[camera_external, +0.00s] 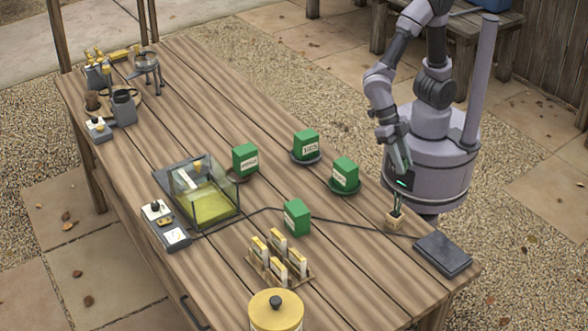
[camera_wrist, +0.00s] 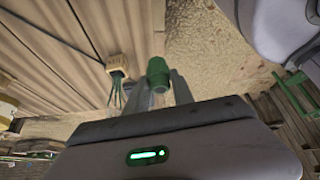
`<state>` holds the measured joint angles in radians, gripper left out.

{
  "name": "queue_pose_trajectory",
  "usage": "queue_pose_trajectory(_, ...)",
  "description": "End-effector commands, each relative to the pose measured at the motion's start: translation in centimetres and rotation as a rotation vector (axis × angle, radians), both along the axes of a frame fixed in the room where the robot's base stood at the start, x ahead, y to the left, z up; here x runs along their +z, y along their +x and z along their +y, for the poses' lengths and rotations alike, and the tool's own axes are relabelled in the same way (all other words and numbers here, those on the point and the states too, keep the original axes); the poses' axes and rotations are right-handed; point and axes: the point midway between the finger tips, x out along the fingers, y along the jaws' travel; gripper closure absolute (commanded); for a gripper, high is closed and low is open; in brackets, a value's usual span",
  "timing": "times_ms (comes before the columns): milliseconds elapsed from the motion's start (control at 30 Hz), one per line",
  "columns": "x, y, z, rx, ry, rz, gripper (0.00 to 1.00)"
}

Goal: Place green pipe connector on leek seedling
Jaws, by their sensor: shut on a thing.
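The green pipe connector (camera_wrist: 158,75) is a short green cylinder held between the fingertips of my gripper (camera_wrist: 157,92). My gripper is shut on it; in the external view my gripper (camera_external: 403,163) is above the table's right edge, and I cannot clearly make out the connector there. The leek seedling (camera_external: 396,206) has thin green leaves and stands upright in a small tan pot near that edge, below my gripper. In the wrist view the seedling (camera_wrist: 115,94) and its pot (camera_wrist: 117,64) are left of the connector, apart from it.
A dark flat slab (camera_external: 442,254) lies right of the pot, and a black cable (camera_external: 350,222) runs past it. Several green boxes, one being (camera_external: 344,174), stand to the left. A rack of yellow-topped packets (camera_external: 280,262) and a yellow canister (camera_external: 276,312) are nearer the front.

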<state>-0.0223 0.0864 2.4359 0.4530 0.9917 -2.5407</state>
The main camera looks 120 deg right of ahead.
Motion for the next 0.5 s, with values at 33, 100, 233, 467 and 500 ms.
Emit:
queue_pose_trajectory(33, -0.1, -1.7, 0.3, 0.046, -0.001, -0.001, 1.0)
queue_pose_trajectory(100, -0.2, -3.5, 0.5, 0.094, -0.001, -0.001, 1.0)
queue_pose_trajectory(233, 0.5, -4.5, 1.1, 0.133, 0.004, 0.003, 1.0)
queue_pose_trajectory(467, 0.7, -2.6, 2.1, 0.132, -0.005, 0.008, 1.0)
queue_pose_trajectory(500, -0.2, -1.3, 2.7, 0.134, -0.002, 0.0, 1.0)
